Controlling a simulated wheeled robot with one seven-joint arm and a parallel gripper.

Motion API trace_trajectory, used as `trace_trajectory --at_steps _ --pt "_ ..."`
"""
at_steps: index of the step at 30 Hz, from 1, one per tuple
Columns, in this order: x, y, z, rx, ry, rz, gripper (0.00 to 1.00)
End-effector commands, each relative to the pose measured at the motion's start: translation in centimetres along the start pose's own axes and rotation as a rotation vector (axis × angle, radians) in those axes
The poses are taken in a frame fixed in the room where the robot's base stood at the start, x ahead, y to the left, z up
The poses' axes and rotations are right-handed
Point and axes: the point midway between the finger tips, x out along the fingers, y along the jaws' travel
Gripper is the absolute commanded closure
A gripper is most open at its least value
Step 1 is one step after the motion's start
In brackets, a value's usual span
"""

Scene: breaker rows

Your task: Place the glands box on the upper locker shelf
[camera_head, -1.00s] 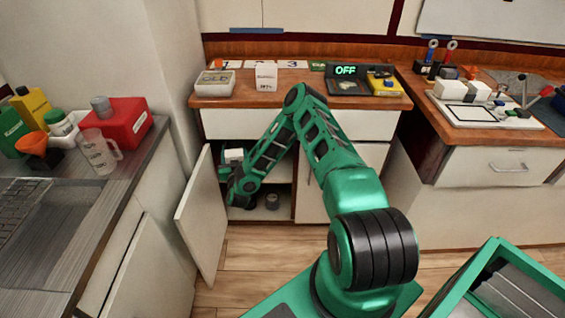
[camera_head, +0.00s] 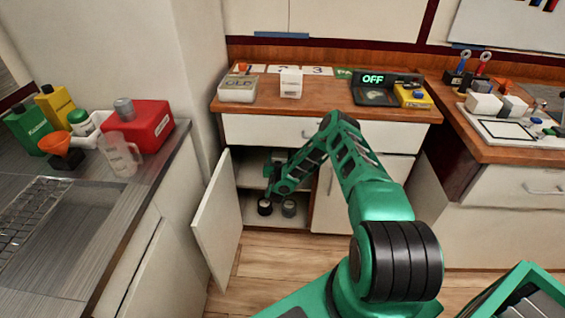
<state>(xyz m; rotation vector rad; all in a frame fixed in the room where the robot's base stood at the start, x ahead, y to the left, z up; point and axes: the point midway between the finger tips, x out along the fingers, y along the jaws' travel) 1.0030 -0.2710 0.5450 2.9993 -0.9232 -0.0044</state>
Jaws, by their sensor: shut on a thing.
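My gripper (camera_head: 273,172) is inside the open locker (camera_head: 250,152) under the wooden counter, just above the upper shelf (camera_head: 250,183). It is shut on the glands box (camera_head: 280,154), a small pale box of which only a light patch shows in the shadow. My own forearm and wrist hide most of the box and the fingertips. I cannot tell whether the box touches the shelf.
The locker door (camera_head: 217,222) stands open at the left. Dark round cans (camera_head: 264,207) sit in the lower compartment. On the counter are an OLD tray (camera_head: 238,90), a white box (camera_head: 290,84) and an OFF display (camera_head: 373,79).

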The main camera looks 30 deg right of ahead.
Motion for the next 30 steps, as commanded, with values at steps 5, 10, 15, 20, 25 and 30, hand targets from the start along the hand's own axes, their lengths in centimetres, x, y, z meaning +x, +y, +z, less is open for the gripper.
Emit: trace_trajectory --at_steps 5,10,15,20,25,30 --pt "0.7 0.7 0.7 0.001 0.002 -0.001 0.68" --pt "0.6 0.7 3.0 -0.001 0.000 -0.002 0.68" --pt "0.7 0.7 4.4 0.001 0.002 -0.001 0.68" --pt "0.7 0.7 4.5 0.001 0.002 -0.001 0.68" --pt "0.7 0.7 4.7 0.000 0.001 -0.001 0.68" --pt "0.6 0.7 4.7 0.000 0.001 -0.001 0.23"
